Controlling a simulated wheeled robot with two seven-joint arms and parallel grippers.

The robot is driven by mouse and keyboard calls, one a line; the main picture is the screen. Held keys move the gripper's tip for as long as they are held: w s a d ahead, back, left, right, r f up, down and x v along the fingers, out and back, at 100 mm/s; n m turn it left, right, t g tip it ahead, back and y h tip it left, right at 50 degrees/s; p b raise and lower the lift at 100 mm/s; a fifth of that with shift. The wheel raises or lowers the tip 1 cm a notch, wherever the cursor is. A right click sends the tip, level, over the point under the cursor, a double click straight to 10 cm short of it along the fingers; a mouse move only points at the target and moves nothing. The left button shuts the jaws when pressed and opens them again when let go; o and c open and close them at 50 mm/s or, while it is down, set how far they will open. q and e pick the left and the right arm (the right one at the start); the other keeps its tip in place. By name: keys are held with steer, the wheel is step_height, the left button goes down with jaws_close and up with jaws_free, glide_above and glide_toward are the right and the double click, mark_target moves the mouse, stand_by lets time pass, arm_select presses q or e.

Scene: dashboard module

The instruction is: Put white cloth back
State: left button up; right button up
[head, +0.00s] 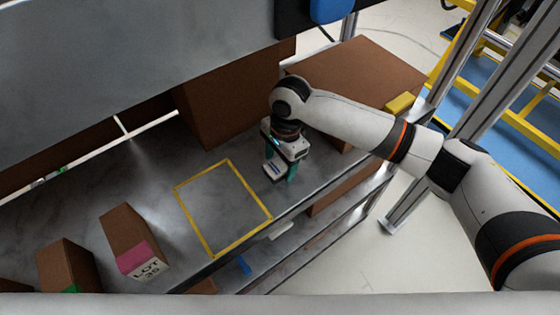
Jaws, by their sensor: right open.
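My right gripper (281,172) comes in from the right and points down over the grey table top, just right of the yellow taped square (226,206). Its teal fingers are apart. A small pale piece with dark marks shows between or just behind the fingers; I cannot tell whether it is part of the gripper or a separate thing. I cannot make out a white cloth for certain. A small whitish patch (281,231) shows at the table's front edge, too small to identify. The taped square is empty. My left gripper is not in view.
A brown box with a pink label (133,256) and another brown box (66,265) stand at the left front. Large brown boxes (232,98) (365,68) stand at the back. A small yellow block (399,103) lies at the right.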

step_height(320, 180, up, 12)
steer(key=d+b, duration=0.1)
steer(key=shift+w+f+b, duration=0.2)
steer(key=shift+w+b, duration=0.2)
steer(key=shift+s, duration=0.1)
